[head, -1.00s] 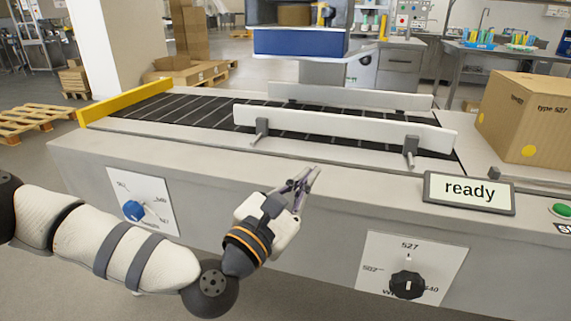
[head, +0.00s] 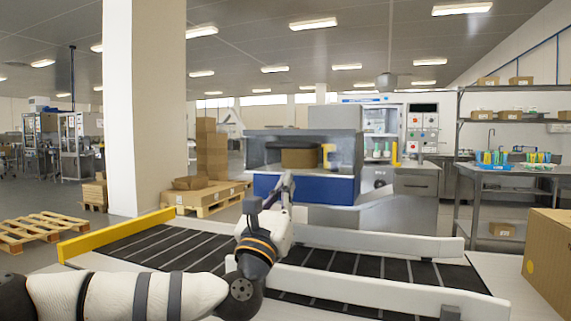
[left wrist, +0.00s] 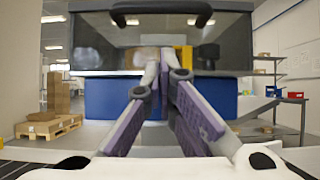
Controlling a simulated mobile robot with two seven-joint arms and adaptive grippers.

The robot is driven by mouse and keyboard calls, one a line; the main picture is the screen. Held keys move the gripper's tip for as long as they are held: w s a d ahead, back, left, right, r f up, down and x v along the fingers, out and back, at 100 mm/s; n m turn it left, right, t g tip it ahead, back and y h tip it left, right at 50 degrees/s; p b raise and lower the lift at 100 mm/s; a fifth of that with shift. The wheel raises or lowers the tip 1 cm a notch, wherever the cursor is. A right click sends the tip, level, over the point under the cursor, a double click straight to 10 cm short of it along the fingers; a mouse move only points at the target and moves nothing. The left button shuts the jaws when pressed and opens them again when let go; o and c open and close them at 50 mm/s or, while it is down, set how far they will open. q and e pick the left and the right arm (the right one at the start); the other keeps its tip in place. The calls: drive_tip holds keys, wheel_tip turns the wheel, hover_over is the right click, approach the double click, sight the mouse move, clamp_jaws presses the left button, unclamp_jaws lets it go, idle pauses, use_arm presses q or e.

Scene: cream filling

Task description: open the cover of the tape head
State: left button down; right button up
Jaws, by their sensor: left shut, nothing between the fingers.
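The tape head (head: 305,188) stands behind the conveyor, grey on top with a blue front panel. Its dark see-through cover (head: 262,154) is down over the front. The cover also fills the upper part of the left wrist view (left wrist: 105,42), with a black handle bar (left wrist: 160,9) along its top. A brown box and a yellow part show behind it. My left gripper (head: 287,180) is raised over the conveyor, in front of the blue panel. In the left wrist view the fingers (left wrist: 164,62) are shut, empty and point at the cover; contact cannot be told. My right gripper is out of view.
The conveyor's black belt (head: 170,243) runs below, with white guide rails (head: 375,243) and a yellow end bar (head: 115,235). A cardboard box (head: 548,265) stands at the right edge. A pale pillar (head: 144,100) rises on the left.

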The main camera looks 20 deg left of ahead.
use_arm(q)
drive_tip(key=shift+w+r+p, duration=0.2)
drive_tip(key=shift+r+p, duration=0.1)
drive_tip(key=shift+r, duration=0.6)
drive_tip(key=shift+w+r+p, duration=0.15)
drive_tip(key=shift+r+p, duration=0.1)
drive_tip(key=shift+r, duration=0.65)
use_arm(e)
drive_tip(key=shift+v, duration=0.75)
